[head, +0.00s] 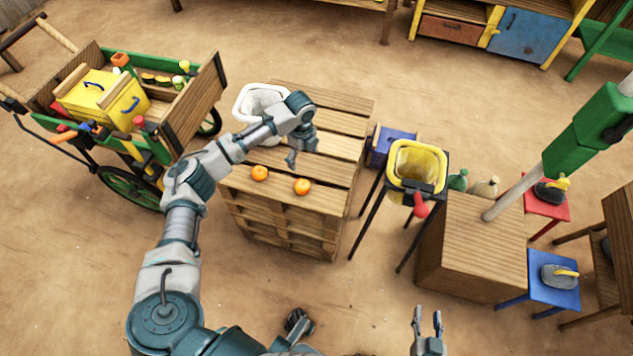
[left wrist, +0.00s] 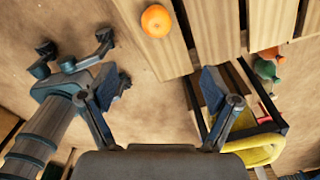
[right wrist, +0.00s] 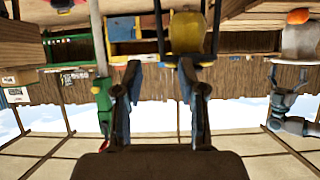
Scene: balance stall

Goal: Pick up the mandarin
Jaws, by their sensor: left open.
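Two orange mandarins lie on the front slats of the wooden pallet stack (head: 330,200) in the head view: a left mandarin (head: 259,173) and a right mandarin (head: 302,186). My left gripper (head: 292,160) hangs above the pallet, close behind the mandarins in the picture. One mandarin (left wrist: 156,20) shows at the top of the left wrist view, beyond the fingers and on a slat; I cannot tell which of the two it is. The left fingers (left wrist: 160,85) are spread with nothing between them. My right gripper (head: 428,318) is low at the bottom, open and empty, away from the pallet.
A white basin (head: 246,103) stands on the pallet's back left, partly behind my left arm. A yellow-lined bin (head: 417,168) on thin legs stands right of the pallet, next to a wooden box (head: 472,245). A green cart (head: 205,85) stands at left. Bare ground lies in front.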

